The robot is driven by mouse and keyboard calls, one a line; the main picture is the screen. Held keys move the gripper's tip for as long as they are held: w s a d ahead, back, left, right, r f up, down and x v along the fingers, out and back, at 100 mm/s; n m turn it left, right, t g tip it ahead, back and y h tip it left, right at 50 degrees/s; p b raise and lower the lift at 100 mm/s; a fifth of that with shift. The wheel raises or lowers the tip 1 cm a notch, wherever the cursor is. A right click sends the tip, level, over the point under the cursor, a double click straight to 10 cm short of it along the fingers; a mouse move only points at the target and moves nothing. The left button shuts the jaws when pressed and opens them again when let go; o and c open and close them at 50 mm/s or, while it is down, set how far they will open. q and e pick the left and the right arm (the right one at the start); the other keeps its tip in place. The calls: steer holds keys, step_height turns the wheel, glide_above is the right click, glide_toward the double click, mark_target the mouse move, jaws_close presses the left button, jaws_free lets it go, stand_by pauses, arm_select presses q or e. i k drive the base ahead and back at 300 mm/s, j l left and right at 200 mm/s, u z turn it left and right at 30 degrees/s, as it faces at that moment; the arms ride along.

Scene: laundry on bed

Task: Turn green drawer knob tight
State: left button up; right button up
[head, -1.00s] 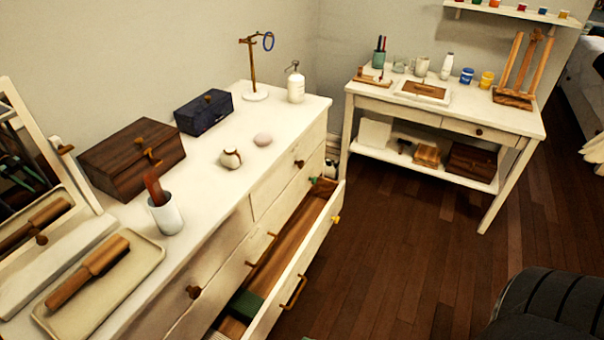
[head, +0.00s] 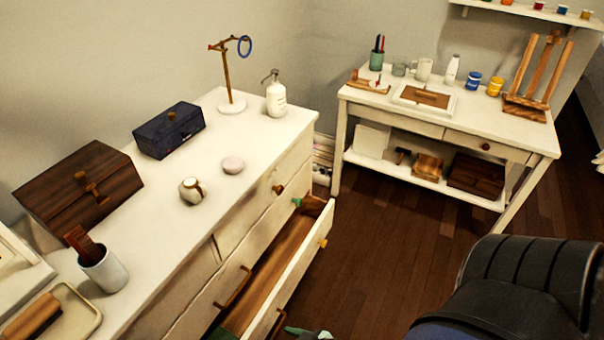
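The small green knob (head: 297,201) is on the dresser front, at the far end of the pulled-out drawer (head: 290,270). It is small in the head view, and I cannot tell how tight it sits. A yellow knob (head: 323,243) is on the open drawer's front. My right arm shows as a dark, ribbed shape at the lower right. A small grey-green shape at the bottom edge may be the tip of my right gripper (head: 302,332); its opening cannot be made out. It is well apart from the green knob. My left gripper is out of view.
The white dresser (head: 150,285) holds a brown box (head: 80,187), a dark blue box (head: 169,130), a cup (head: 103,270) and a pump bottle (head: 275,95). A white table (head: 480,120) stands at the back right. Wooden floor (head: 390,215) between them is clear.

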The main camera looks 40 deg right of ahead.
mark_target(298, 201)
steer(key=i+l, duration=0.1)
steer(key=l, duration=0.3)
steer(key=i+l, duration=0.15)
steer(key=l, duration=0.25)
steer(key=i+l, duration=0.1)
steer(key=l, duration=0.25)
steer(key=i+l, duration=0.1)
steer(key=l, duration=0.3)
steer(key=u, duration=0.05)
